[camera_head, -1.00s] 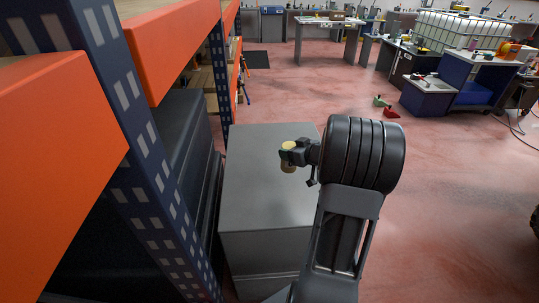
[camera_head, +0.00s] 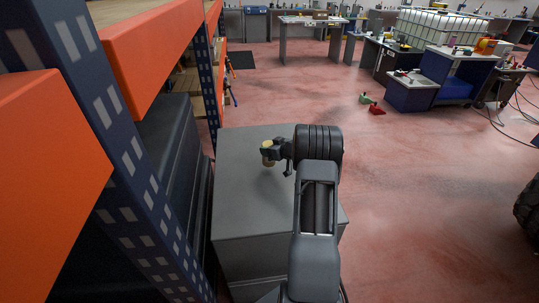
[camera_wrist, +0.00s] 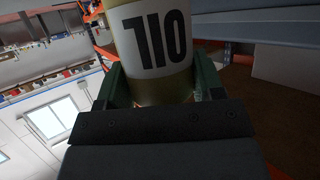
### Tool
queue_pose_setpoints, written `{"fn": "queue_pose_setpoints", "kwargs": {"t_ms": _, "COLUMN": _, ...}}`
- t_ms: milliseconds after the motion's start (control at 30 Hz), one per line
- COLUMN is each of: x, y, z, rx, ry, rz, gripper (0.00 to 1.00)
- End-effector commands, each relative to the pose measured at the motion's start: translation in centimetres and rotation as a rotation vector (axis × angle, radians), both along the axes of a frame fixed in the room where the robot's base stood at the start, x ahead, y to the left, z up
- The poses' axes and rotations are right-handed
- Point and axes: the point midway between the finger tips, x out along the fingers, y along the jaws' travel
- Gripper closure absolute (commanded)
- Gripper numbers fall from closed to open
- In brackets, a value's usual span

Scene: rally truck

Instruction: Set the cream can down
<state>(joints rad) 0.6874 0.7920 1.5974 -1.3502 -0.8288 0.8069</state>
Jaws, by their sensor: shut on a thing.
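My gripper (camera_head: 268,150) is shut on the can from the right side. In the wrist view the can (camera_wrist: 152,45) shows a white label with "OIL" on it, and it sits between the two green fingers of my gripper (camera_wrist: 160,85). My arm covers the right part of the cabinet top.
An orange and blue shelf rack (camera_head: 150,50) stands close on the left, with black bins (camera_head: 165,150) in it. The rest of the visible cabinet top is bare. Red and green items (camera_head: 371,104) lie on the open red floor. Workbenches (camera_head: 310,25) stand farther back.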

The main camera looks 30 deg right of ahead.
Motion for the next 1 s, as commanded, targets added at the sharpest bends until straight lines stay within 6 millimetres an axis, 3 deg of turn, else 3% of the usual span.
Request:
{"fn": "queue_pose_setpoints", "kwargs": {"t_ms": 267, "x": 0.8, "y": -0.3, "z": -0.9, "rx": 0.000, "ry": -0.001, "rz": -0.001, "gripper": 0.71}}
{"fn": "queue_pose_setpoints", "kwargs": {"t_ms": 533, "x": 0.9, "y": -0.4, "z": -4.0, "rx": 0.001, "ry": -0.001, "rz": -0.003, "gripper": 0.71}}
{"fn": "queue_pose_setpoints", "kwargs": {"t_ms": 933, "x": 0.9, "y": -0.4, "z": -4.5, "rx": 0.001, "ry": -0.001, "rz": -0.001, "gripper": 0.71}}
{"fn": "queue_pose_setpoints", "kwargs": {"t_ms": 967, "x": 0.9, "y": -0.4, "z": -4.5, "rx": 0.001, "ry": 0.000, "rz": -0.001, "gripper": 0.37}}
{"fn": "queue_pose_setpoints", "kwargs": {"t_ms": 1000, "x": 0.9, "y": -0.4, "z": -4.5, "rx": 0.001, "ry": 0.000, "rz": -0.001, "gripper": 0.33}}
